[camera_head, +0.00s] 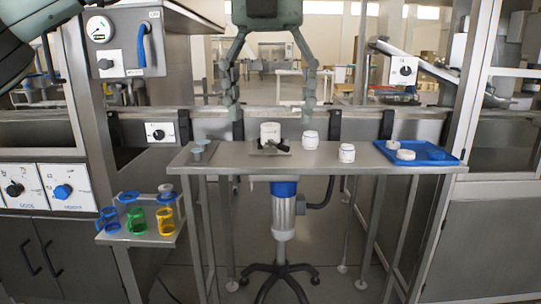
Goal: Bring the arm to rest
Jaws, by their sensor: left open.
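My left gripper (272,112) is at the top centre, pointing down, with its two fingers spread wide. Nothing is between its fingertips, and it hangs above the back of the narrow metal table (230,160). My arm link shows at the top left corner. A white jar (270,132) stands on the table below the gripper, with a dark clamp-like part at its foot. Two more white jars, one at the back (310,140) and one nearer (347,153), stand to its right. My right gripper is not in view.
A blue tray (443,156) with white round pieces lies at the table's right end. A lower shelf (145,237) holds blue, green and yellow cups. Metal cabinets flank both sides. The table's middle front is fairly clear.

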